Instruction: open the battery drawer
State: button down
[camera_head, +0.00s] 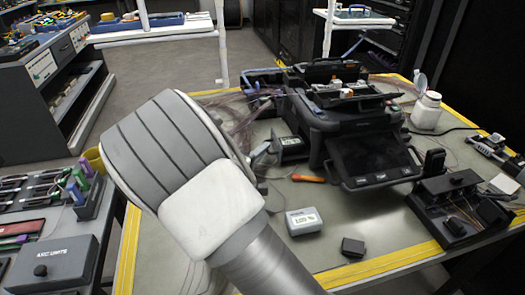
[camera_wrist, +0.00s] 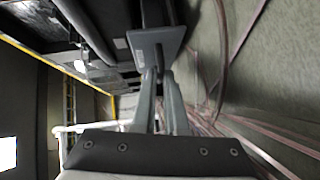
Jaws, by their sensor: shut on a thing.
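The fusion splicer (camera_head: 345,115) is a large black machine on the work table, with a dark front panel tilted down toward me. In the wrist view, the two grey fingers of my gripper (camera_wrist: 160,75) are closed together at a flat grey plate (camera_wrist: 157,45), which looks like the battery drawer's front or pull. A narrow grey piece runs on behind the plate. The splicer's dark body is to the left of it. In the head view my gripper (camera_head: 262,152) is mostly hidden behind my arm, at the splicer's left side. How far the drawer stands out cannot be told.
A dark box with a pale label (camera_head: 290,148) stands by the splicer's left side. An orange tool (camera_head: 307,179), a grey meter (camera_head: 304,221) and a small black block (camera_head: 353,247) lie in front. Thin reddish fibres (camera_wrist: 245,130) run close to my gripper. A white bottle (camera_head: 427,110) stands at right.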

jog(key=shift+r+p, duration=0.1)
jog(key=shift+p, duration=0.3)
jog(key=shift+s+a+r+p, duration=0.15)
jog(key=shift+a+p, duration=0.2)
jog(key=shift+p, duration=0.5)
jog(key=shift+a+f+p, duration=0.2)
jog(key=shift+p, duration=0.2)
jog(key=shift+f, duration=0.1)
jog(key=c, duration=0.9)
grip_release()
jog(key=shift+c, duration=0.2)
jog(key=shift+s, duration=0.1)
jog(key=p+v, duration=0.4)
jog(key=v, duration=1.3)
jog(key=shift+a, duration=0.2)
jog(key=shift+s, duration=0.1)
